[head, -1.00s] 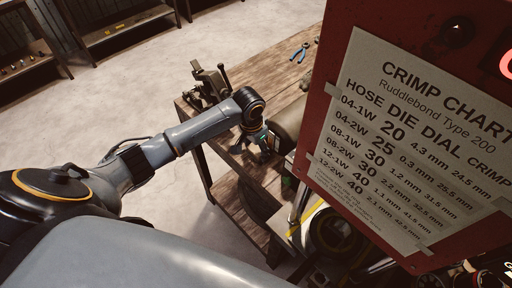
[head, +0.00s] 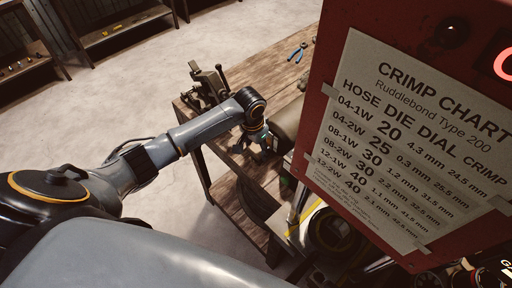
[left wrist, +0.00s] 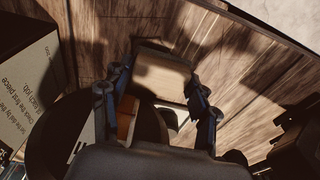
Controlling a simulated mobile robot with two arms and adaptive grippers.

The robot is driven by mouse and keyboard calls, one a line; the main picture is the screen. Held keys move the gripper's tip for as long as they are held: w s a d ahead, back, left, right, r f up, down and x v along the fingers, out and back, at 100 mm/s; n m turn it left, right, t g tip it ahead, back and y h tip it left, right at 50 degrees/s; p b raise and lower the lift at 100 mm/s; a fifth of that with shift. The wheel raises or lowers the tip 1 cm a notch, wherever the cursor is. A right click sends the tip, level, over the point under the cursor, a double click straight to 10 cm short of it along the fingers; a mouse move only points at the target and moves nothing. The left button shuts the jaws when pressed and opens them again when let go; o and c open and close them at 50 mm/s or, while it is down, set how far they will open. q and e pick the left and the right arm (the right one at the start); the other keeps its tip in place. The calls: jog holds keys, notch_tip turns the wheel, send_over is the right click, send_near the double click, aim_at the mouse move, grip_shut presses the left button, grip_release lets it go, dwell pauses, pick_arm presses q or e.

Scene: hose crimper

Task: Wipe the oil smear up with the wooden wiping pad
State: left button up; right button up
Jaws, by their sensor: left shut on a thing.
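My left gripper (head: 266,143) reaches down over the wooden bench (head: 232,158) in the head view. In the left wrist view its two fingers (left wrist: 158,90) stand on either side of a tan wooden block, which looks like the wiping pad (left wrist: 163,73). The gripper is shut on the pad, close over the planks. In the head view the pad is too small and dark to make out. Dark patches lie on the planks around the pad, but I cannot tell oil smear from shadow. My right gripper is not in view.
A vise-like metal tool (head: 208,84) stands on the bench's left part, and blue-handled pliers (head: 297,51) lie farther back. The red machine panel with a crimp chart (head: 410,130) blocks the right side. A printed box or card (left wrist: 32,95) stands left in the wrist view.

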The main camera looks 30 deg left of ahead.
aim_at(269, 163)
pick_arm(q)
jog(key=shift+s+d+p, duration=0.15)
jog(key=shift+d+p, duration=0.15)
jog(key=shift+d, duration=0.1)
jog(key=shift+s+d+p, duration=0.35)
jog(key=shift+d+p, duration=0.1)
jog(key=shift+d, duration=0.4)
jog(key=shift+s+d, duration=0.25)
jog(key=shift+d, duration=0.45)
jog(key=shift+s+d, duration=0.2)
jog(key=shift+d, duration=0.5)
jog(key=shift+w+a, duration=0.2)
jog(key=shift+a, duration=0.3)
jog(key=shift+w+a, duration=0.15)
jog(key=shift+a, duration=0.35)
jog(key=shift+w+a, duration=0.3)
jog(key=shift+a, duration=0.55)
jog(key=shift+w+a, duration=0.3)
jog(key=shift+a, duration=0.55)
jog(key=shift+d, duration=0.1)
